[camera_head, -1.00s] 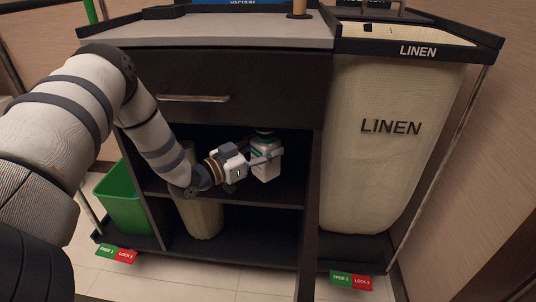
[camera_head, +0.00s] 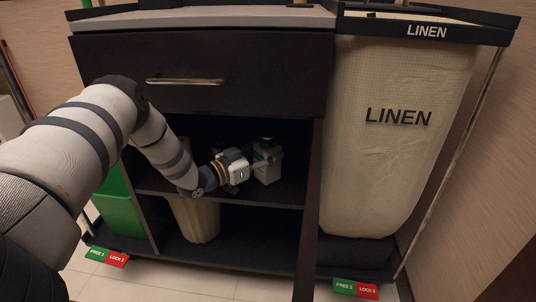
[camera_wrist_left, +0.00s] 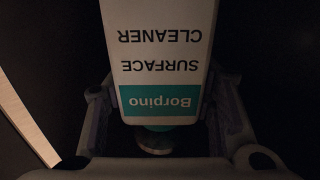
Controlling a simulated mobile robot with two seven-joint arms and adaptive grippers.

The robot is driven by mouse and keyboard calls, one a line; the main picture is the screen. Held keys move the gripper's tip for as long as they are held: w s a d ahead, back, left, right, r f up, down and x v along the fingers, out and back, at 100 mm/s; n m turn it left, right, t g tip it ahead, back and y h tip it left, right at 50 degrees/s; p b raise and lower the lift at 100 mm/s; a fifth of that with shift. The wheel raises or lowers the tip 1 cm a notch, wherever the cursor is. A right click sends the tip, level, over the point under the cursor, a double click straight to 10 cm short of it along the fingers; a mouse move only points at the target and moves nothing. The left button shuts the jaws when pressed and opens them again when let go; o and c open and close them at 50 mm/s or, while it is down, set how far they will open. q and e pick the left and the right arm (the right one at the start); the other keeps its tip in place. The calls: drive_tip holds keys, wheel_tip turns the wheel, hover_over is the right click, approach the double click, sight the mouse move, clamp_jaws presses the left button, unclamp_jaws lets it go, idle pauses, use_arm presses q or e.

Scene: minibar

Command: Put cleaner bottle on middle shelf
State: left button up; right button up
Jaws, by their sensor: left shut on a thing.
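The cleaner bottle (camera_head: 267,172) is white with a teal band and a dark cap. It is upright inside the open compartment of the cart, at the middle shelf (camera_head: 220,193), near the right wall. I cannot tell whether its base touches the shelf. My left gripper (camera_head: 262,163) reaches in from the left and is shut on the bottle. In the left wrist view the bottle's label (camera_wrist_left: 160,60) shows upside down, reading "Borpino Surface Cleaner", between the two fingers (camera_wrist_left: 165,115). My right gripper is not in view.
A drawer with a metal handle (camera_head: 185,81) is above the compartment. A beige bin (camera_head: 196,220) stands below the shelf. A linen bag (camera_head: 395,150) hangs at right, and a green bin (camera_head: 120,215) is at left. The shelf left of the bottle is partly hidden by my arm.

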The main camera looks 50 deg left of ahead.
use_arm(q)
drive_tip(key=shift+f, duration=0.1)
drive_tip(key=o, duration=1.6)
drive_tip(key=shift+s+r, duration=0.2)
drive_tip(key=shift+s, duration=0.1)
drive_tip(key=s+p, duration=0.1)
drive_tip(key=s, duration=0.2)
drive_tip(key=s+p, duration=0.1)
drive_tip(key=s, duration=0.3)
drive_tip(key=s+a+p, duration=0.1)
drive_tip(key=s, duration=0.3)
drive_tip(key=shift+s, duration=0.15)
drive_tip(key=shift+f, duration=0.1)
